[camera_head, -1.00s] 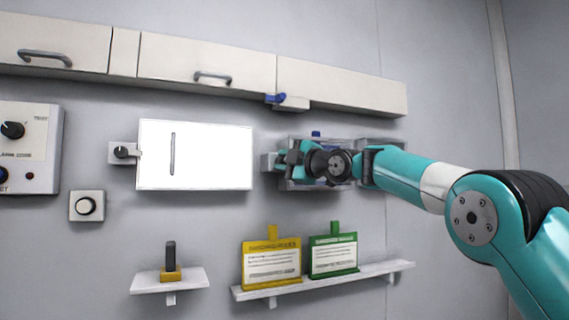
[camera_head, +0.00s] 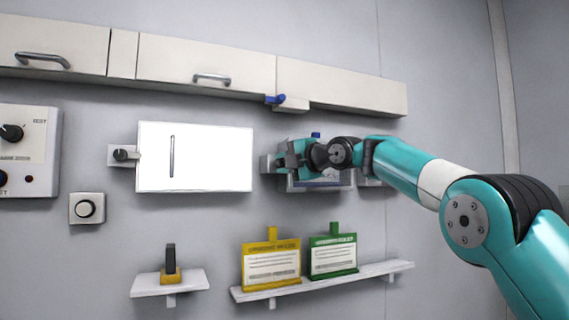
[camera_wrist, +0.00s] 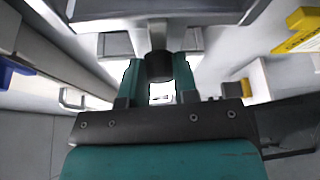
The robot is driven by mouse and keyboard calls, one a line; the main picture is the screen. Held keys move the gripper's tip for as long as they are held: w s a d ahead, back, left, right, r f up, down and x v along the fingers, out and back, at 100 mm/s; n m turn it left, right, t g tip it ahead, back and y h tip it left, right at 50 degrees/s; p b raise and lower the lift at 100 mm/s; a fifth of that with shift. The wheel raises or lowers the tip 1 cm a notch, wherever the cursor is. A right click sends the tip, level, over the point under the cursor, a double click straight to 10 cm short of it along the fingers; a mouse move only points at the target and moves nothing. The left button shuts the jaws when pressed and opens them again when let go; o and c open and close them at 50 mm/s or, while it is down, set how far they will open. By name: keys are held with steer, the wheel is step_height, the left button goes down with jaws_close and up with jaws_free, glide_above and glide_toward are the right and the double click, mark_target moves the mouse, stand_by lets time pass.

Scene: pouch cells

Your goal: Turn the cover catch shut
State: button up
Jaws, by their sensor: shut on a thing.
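My gripper (camera_head: 284,161) is at the left side of a clear-fronted box (camera_head: 320,182) on the wall, in front of a small grey mounting plate (camera_head: 266,164). In the wrist view its two teal fingers (camera_wrist: 159,82) are closed on a dark round knob (camera_wrist: 158,66), which looks like the cover catch. The knob is hidden behind the gripper in the head view, so its angle cannot be told. My wrist also covers much of the box.
A bright white panel (camera_head: 205,158) with a dark knob (camera_head: 122,155) is to the left. Cabinets (camera_head: 205,55) and a blue-handled part (camera_head: 276,99) are above. Below, a shelf (camera_head: 345,280) holds yellow (camera_head: 271,262) and green (camera_head: 333,252) signs.

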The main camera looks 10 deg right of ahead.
steer(key=o, duration=0.9)
steer(key=b+v, duration=0.9)
steer(key=v, duration=0.8)
steer(key=shift+s+d, duration=0.15)
steer(key=shift+s, duration=0.05)
